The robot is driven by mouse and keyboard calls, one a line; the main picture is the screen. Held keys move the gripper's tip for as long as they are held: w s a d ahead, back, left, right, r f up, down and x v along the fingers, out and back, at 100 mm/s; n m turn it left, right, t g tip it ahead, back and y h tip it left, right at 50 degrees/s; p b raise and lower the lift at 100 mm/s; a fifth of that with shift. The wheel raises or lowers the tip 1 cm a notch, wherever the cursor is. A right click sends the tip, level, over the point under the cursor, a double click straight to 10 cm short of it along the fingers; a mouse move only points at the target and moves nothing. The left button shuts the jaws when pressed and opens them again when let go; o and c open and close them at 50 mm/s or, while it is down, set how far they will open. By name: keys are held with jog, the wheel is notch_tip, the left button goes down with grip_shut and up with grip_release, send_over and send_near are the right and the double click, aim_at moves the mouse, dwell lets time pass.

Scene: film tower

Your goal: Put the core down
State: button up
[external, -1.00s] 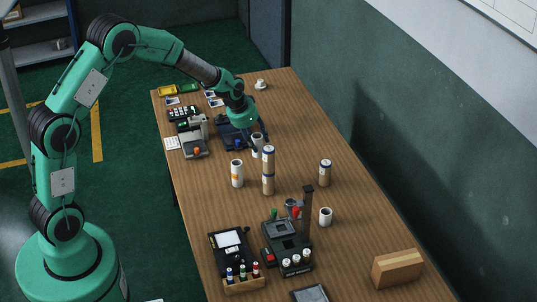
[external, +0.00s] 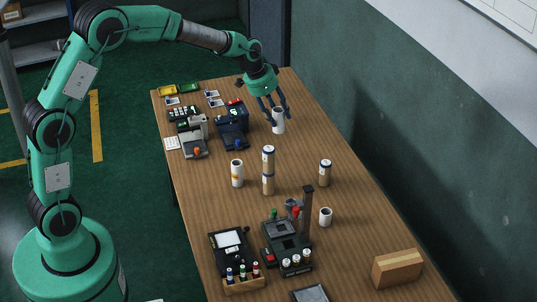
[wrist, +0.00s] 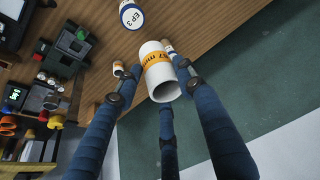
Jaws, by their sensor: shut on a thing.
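The core is a white hollow tube (external: 278,124) with an orange printed band, which shows in the wrist view (wrist: 156,63). My gripper (external: 275,111) is shut on it near the far part of the table. In the wrist view, fingertips (wrist: 156,78) lie on both sides of the tube and its open end faces the camera. The tube looks roughly upright in the external view. I cannot tell whether its lower end touches the wooden table (external: 300,150).
Dark devices (external: 232,125) stand left of my gripper.

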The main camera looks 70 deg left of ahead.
jog(key=w+d+m+g+h+p, duration=0.1)
jog(key=w+d+m+p, duration=0.25)
jog(key=d, duration=0.75)
jog(key=w+d+m+g+h+p, duration=0.15)
jog(key=w+d+m, duration=0.3)
jog(key=d, duration=0.65)
jog(key=w+d+m+h+p, duration=0.25)
jog(key=d+m, duration=0.25)
jog(key=d, duration=0.6)
notch_tip(320, 180, down, 18)
jog(key=y, duration=0.1)
notch_tip(320, 180, down, 6)
jog(key=shift+f, duration=0.15)
jog(key=shift+a+f, duration=0.1)
jog(key=shift+f, duration=1.75)
jog(key=shift+f+b, duration=0.15)
jog(key=shift+b, duration=0.15)
